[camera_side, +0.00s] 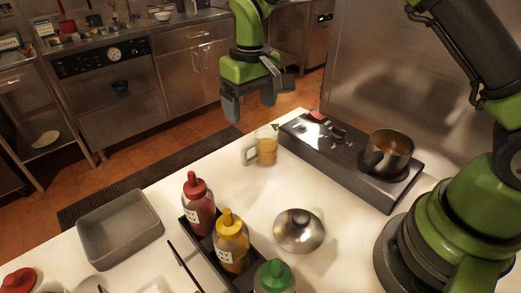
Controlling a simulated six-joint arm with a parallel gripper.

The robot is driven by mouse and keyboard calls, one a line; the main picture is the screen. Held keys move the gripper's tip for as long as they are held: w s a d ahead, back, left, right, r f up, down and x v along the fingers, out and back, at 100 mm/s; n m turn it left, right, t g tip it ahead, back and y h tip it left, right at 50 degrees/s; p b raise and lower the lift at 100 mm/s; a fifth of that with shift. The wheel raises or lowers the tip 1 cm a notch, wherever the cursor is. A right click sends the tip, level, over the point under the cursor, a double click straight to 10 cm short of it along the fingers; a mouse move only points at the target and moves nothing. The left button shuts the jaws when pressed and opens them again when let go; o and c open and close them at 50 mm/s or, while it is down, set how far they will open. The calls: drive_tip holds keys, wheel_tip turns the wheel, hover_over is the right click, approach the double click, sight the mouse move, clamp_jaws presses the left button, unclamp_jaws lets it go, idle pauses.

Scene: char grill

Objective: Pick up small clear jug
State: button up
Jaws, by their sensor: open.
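The small clear jug (265,150) stands upright on the white table near its far edge, just left of the dark burner unit. It is see-through, has a handle on its left side, and holds something yellowish. My gripper (250,104) is open and empty, with its fingers pointing down. In the picture it is above and slightly left of the jug, apart from it. How far it is from the jug in depth is hard to tell.
A burner unit (322,155) with a metal pot (389,151) stands right of the jug. A tray holds red (198,204), yellow (231,241) and green (274,277) bottles. The white table between jug and lid is clear.

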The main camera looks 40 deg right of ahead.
sight(249, 143)
drive_tip(key=f, duration=1.1)
drive_tip(key=shift+w+a+f, duration=0.1)
drive_tip(key=shift+w+f, duration=0.1)
drive_tip(key=shift+w, duration=0.05)
drive_tip(key=shift+c, duration=0.5)
drive_tip(key=c, duration=0.9)
wheel_tip(249, 143, up, 10)
drive_tip(key=shift+f, duration=0.25)
drive_tip(key=s+d+r, duration=0.4)
drive_tip(key=s+d, duration=0.2)
drive_tip(key=s, duration=0.5)
drive_tip(key=shift+d+r, duration=0.2)
drive_tip(key=shift+d, duration=0.05)
drive_tip(key=shift+s, duration=0.2)
